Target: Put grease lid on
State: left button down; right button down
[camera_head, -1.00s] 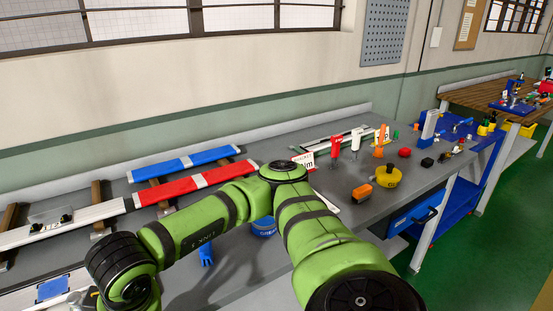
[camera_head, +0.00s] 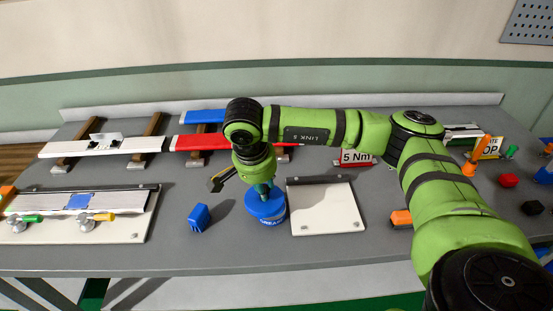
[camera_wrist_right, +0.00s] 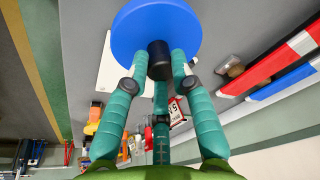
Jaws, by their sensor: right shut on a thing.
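The blue grease tub (camera_head: 272,221), with white lettering, stands on the grey bench in the head view. My right gripper (camera_head: 263,187) points down right over it, at the end of the green arm. In the right wrist view, the teal fingers of the right gripper (camera_wrist_right: 160,68) are shut on the black knob (camera_wrist_right: 160,52) of the round blue lid (camera_wrist_right: 157,22). In the head view the lid (camera_head: 264,202) is at the tub's top. I cannot tell whether it is fully seated. My left gripper is not in view.
A white board (camera_head: 325,208) lies just right of the tub. A blue object (camera_head: 199,217) stands to its left. Red bar (camera_head: 201,142) and white profile (camera_head: 103,146) rest behind. A "5 Nm" sign (camera_head: 355,158) stands behind right. The front bench strip is clear.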

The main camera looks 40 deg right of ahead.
jog(key=shift+w+d+r+m+g, duration=0.15)
jog(key=shift+w+d+r+m, duration=0.1)
jog(key=shift+d+m, duration=0.25)
jog(key=shift+w+d+r+m+g, duration=0.15)
jog(key=shift+w+d+r+m, duration=0.1)
jog(key=shift+d+m, duration=0.25)
jog(key=shift+w+d+m+h+p, duration=0.2)
jog(key=shift+m+h+p, duration=0.15)
jog(key=shift+m, duration=0.35)
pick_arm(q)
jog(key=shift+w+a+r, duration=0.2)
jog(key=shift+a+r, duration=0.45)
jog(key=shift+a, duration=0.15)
pick_arm(e)
jog(key=shift+w+d+m, duration=0.1)
jog(key=shift+m, duration=0.3)
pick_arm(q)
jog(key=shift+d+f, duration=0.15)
pick_arm(e)
jog(key=shift+d, duration=0.1)
